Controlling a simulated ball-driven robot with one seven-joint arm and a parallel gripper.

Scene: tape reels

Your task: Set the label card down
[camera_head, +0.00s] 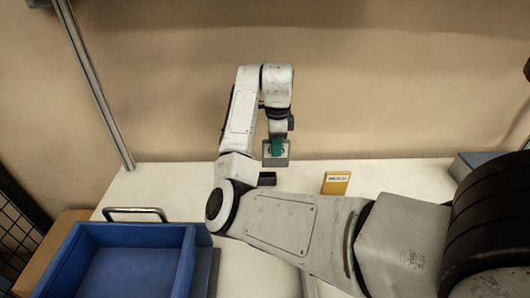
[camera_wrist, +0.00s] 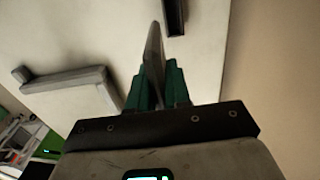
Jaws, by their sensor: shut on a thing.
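My gripper (camera_head: 277,147) has green fingers and is above the white table, towards its back edge. It is shut on a thin grey plate, which I take for the label card (camera_head: 275,161). In the wrist view the card (camera_wrist: 153,45) is seen nearly edge-on, upright between the green fingers (camera_wrist: 153,85) and reaching beyond their tips. In the head view its grey face shows below the fingers. The card appears raised above the table; its exact height is hard to tell. No print on it can be read.
A small dark open holder (camera_head: 267,179) stands below the card; a dark channel-like piece (camera_wrist: 174,15) shows in the wrist view. A yellow labelled box (camera_head: 336,184) is to the right. A blue tray (camera_head: 187,262) and a metal bar handle (camera_head: 136,211) are left.

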